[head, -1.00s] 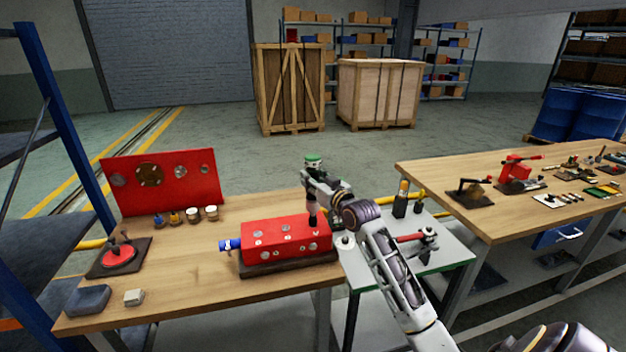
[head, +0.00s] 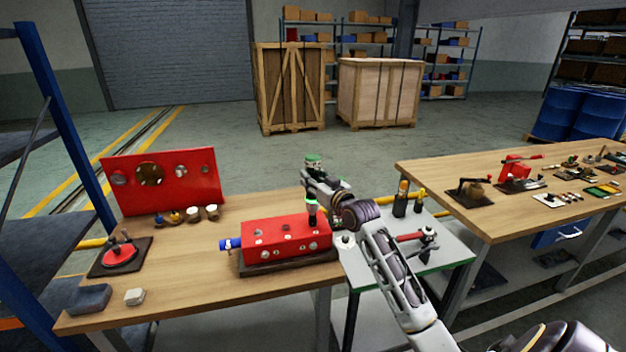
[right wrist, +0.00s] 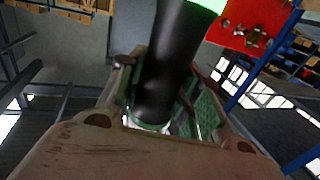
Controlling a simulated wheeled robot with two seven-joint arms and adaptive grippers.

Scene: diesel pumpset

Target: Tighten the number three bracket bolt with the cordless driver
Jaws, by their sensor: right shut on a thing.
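My right gripper (head: 316,184) is above the right end of the red block (head: 270,243) on the left bench. It is shut on the cordless driver (head: 312,216), which is upright, with a green top and a black lower part. The driver's black body (right wrist: 165,70) also shows between the fingers in the right wrist view. Its lower end is over the block's top; I cannot tell whether it touches a bolt. Several pale bolt heads or holes show on the block. Which is number three cannot be told. My left gripper is out of view.
A red upright panel (head: 165,182) and several small parts stand at the bench's back left. A red round fixture (head: 121,256) is at left. A small side table (head: 455,252) holds tools at right.

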